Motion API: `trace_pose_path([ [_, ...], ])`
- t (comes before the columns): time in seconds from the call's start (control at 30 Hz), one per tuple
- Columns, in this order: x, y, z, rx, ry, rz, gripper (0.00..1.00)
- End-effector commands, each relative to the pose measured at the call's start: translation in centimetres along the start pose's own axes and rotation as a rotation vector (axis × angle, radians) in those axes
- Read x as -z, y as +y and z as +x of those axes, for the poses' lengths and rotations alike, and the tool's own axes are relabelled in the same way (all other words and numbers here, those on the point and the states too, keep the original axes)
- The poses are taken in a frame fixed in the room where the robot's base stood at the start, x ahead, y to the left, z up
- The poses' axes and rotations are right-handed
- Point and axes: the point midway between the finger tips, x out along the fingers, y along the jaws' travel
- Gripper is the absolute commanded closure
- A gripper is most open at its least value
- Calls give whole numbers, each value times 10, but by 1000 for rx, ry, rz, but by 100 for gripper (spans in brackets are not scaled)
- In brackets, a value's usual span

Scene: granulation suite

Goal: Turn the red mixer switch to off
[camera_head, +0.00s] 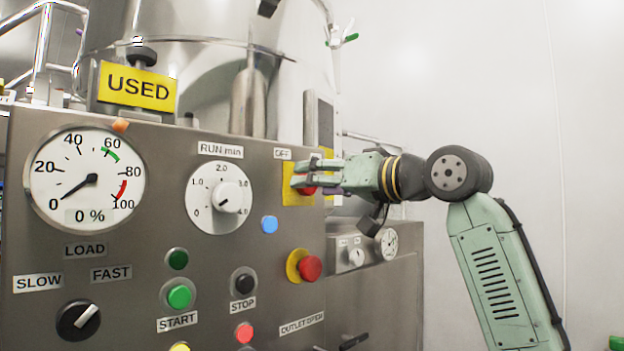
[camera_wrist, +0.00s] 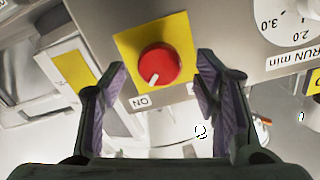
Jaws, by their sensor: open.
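The red mixer switch (camera_wrist: 160,66) is a round knob on a yellow plate (camera_wrist: 128,45) on the steel panel. In the wrist view, which is roughly upside down, its white mark points to the lower left, toward the ON label (camera_wrist: 138,102). My gripper (camera_wrist: 162,68) is open, with one purple-padded finger on each side of the knob. I cannot tell whether the fingers touch it. In the head view, my gripper (camera_head: 301,177) covers most of the knob (camera_head: 307,190), and the OFF label (camera_head: 282,154) shows at the plate's upper left.
The RUN min dial (camera_head: 214,198) is left of the switch. A blue button (camera_head: 269,224) and a red knob on a yellow ring (camera_head: 310,268) are below. A load gauge (camera_head: 84,184) and a USED sign (camera_head: 137,87) are farther left.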

Motion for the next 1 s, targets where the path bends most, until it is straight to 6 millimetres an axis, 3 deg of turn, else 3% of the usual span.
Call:
trace_pose_path([
  [0.2, 1, 0, 18, 0, 1, 0, 44],
  [0.5, 0, 0, 20, 0, 1, 0, 44],
  [1.0, 0, 0, 20, 0, 1, 0, 78],
])
